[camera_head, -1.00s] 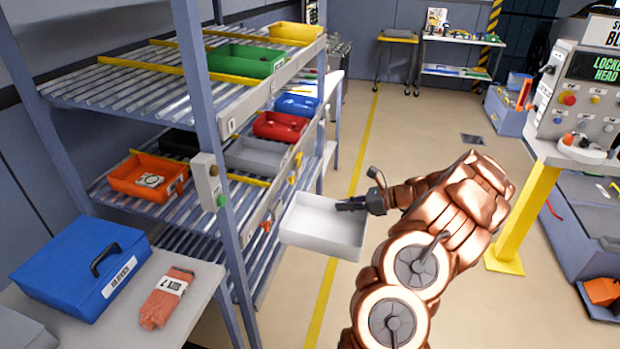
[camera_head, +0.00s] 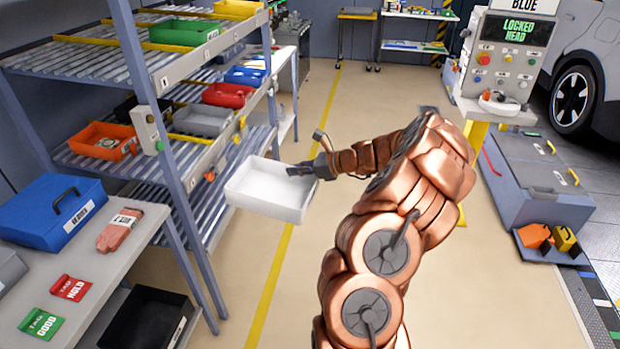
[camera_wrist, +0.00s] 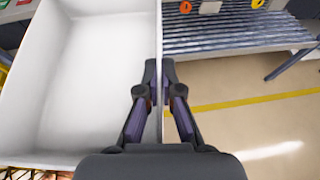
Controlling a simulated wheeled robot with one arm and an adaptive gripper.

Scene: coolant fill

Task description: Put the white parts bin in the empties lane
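The white parts bin (camera_head: 268,196) is empty and hangs in the air in front of the rack's right end. My gripper (camera_head: 301,170) is shut on the bin's right wall, near its rim. In the wrist view the bin (camera_wrist: 88,85) fills the left side, and the fingers (camera_wrist: 160,68) straddle its thin wall. The roller rack (camera_head: 180,169) stands left of the bin, with sloping lanes on several levels. A bare lower roller level (camera_head: 203,213) lies left of and below the bin. I cannot read which lane is for empties.
Upper lanes hold a green bin (camera_head: 185,32), a red bin (camera_head: 228,95), a grey bin (camera_head: 202,120) and an orange bin (camera_head: 103,141). A bench (camera_head: 120,254) with a blue case (camera_head: 50,210) stands front left. A control station (camera_head: 505,60) stands right. The floor around the yellow line is clear.

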